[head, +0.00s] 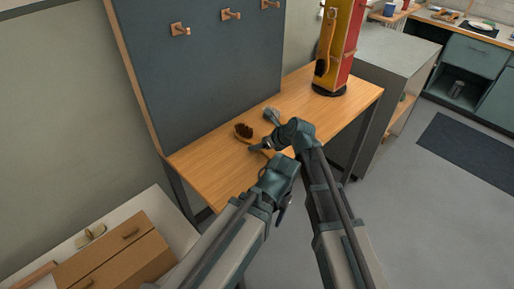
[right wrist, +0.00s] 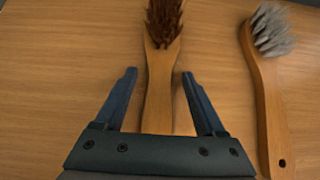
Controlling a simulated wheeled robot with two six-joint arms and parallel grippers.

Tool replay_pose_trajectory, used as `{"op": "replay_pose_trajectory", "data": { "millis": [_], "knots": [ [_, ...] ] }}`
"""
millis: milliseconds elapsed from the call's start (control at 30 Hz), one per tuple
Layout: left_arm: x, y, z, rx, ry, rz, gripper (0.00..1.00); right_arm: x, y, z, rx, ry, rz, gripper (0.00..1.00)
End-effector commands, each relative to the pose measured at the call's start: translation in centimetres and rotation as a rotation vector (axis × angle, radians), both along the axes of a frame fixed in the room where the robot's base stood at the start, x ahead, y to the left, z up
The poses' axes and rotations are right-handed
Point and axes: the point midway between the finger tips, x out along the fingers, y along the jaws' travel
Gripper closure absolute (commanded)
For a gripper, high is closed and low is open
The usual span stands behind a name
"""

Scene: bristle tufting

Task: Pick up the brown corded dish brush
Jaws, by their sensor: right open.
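The brown-bristled brush (head: 243,131) lies on the wooden table; in the right wrist view its wooden handle (right wrist: 160,90) runs toward me, bristles at the top edge. No cord can be made out on it. My right gripper (head: 257,148) is open over it. In the right wrist view the two fingers (right wrist: 159,72) stand either side of the handle, with gaps on both sides. The handle's lower end is hidden behind the gripper body. My left gripper (head: 284,205) shows only partly, low beside my arms; its jaws are not clear.
A grey-bristled brush (right wrist: 268,95) lies to the right, close to my right finger; it also shows in the head view (head: 271,116). A red and yellow stand (head: 342,45) with a hanging brush (head: 325,45) is at the table's far end. A grey pegged panel (head: 205,75) rises behind.

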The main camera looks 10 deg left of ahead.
Motion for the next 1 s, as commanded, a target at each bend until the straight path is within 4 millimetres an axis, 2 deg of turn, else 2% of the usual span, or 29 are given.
{"op": "replay_pose_trajectory", "data": {
  "millis": [133, 167, 533, 1000],
  "knots": [
    [0.0, 0.0, 0.14, 0.0, 0.0, 0.0, 0.43, -0.05, -0.04, 0.13, 0.0, 0.0, 0.0, 0.28],
    [0.0, 0.0, 0.14, 0.0, 0.0, 0.0, 0.43, -0.05, -0.04, 0.13, 0.0, 0.0, 0.0, 0.31],
    [0.0, 0.0, 0.14, 0.0, 0.0, 0.0, 0.43, -0.05, -0.06, 0.13, 0.0, 0.0, 0.0, 0.98],
    [0.0, -0.01, 0.5, 0.0, 0.0, 0.0, 0.43, -0.04, -0.06, 0.5, 0.0, 0.0, 0.0, 1.0]
  ]
}}
